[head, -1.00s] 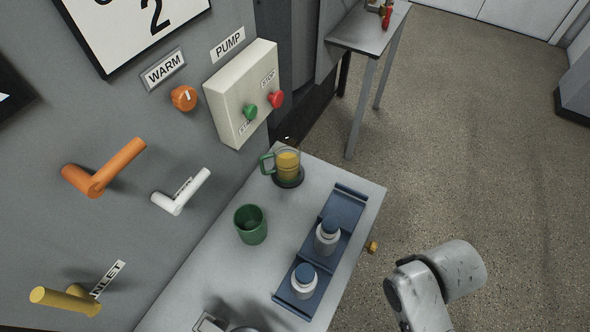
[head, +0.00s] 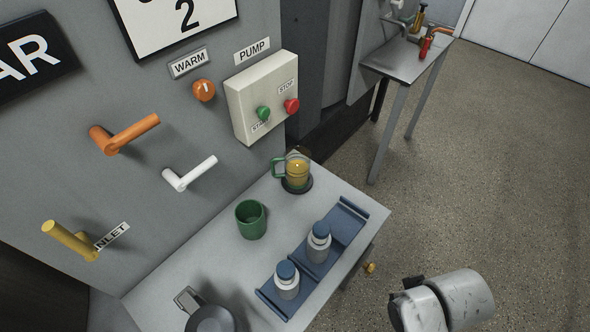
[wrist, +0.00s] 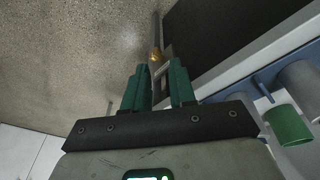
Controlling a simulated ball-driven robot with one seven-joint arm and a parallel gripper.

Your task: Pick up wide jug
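A clear jug (head: 297,172) with a green handle and amber liquid stands upright on a dark round pad at the far end of the bench. A grey round vessel (head: 212,319) with a flat grip on its left is cut off by the bottom edge of the head view. I cannot tell for sure which is the wide jug. My gripper (wrist: 158,72) shows in the wrist view with its two green fingers apart and nothing between them. It is beside the bench, clear of the jugs. My gripper's fingers are not seen in the head view.
A green cup (head: 251,220) and a blue rack (head: 349,222) with two blue-capped bottles (head: 287,281) share the bench (head: 180,262). The green cup also shows in the wrist view (wrist: 288,126). Wall levers and a pump box (head: 262,97) rise behind. Floor is open at right.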

